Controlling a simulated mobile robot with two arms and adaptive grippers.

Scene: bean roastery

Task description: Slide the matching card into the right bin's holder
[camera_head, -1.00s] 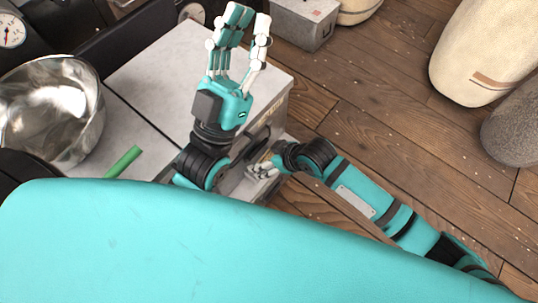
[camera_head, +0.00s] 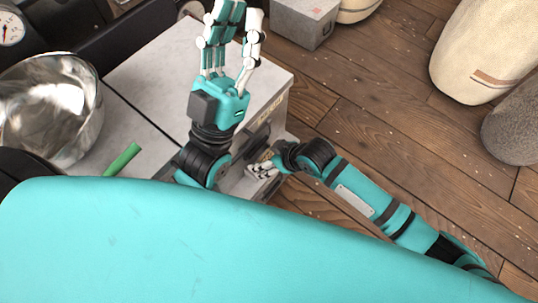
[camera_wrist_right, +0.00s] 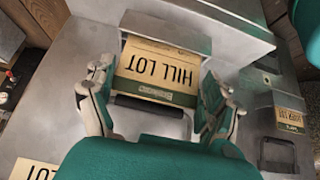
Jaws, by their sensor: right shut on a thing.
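A tan card reading HILL LOT (camera_wrist_right: 158,66), with a dark green band, appears upside down in the right wrist view. My right gripper (camera_wrist_right: 155,101) is shut on it, with fingers along both sides. The card's far end meets a grey metal piece (camera_wrist_right: 166,31); I cannot tell whether it is inside a holder. In the head view my right gripper (camera_head: 262,169) is low beside the grey cabinet's front, and the card is not clear there. My left gripper (camera_head: 236,12) is open and empty above the cabinet top, its fingertips near the top picture edge.
Another tan label (camera_wrist_right: 289,121) sits on a grey front at right in the wrist view. A partly cut-off LOT card (camera_wrist_right: 36,168) is at bottom left. A shiny steel bowl (camera_head: 50,110) and a green stick (camera_head: 123,160) are left. Sacks (camera_head: 480,50) stand on the wooden floor.

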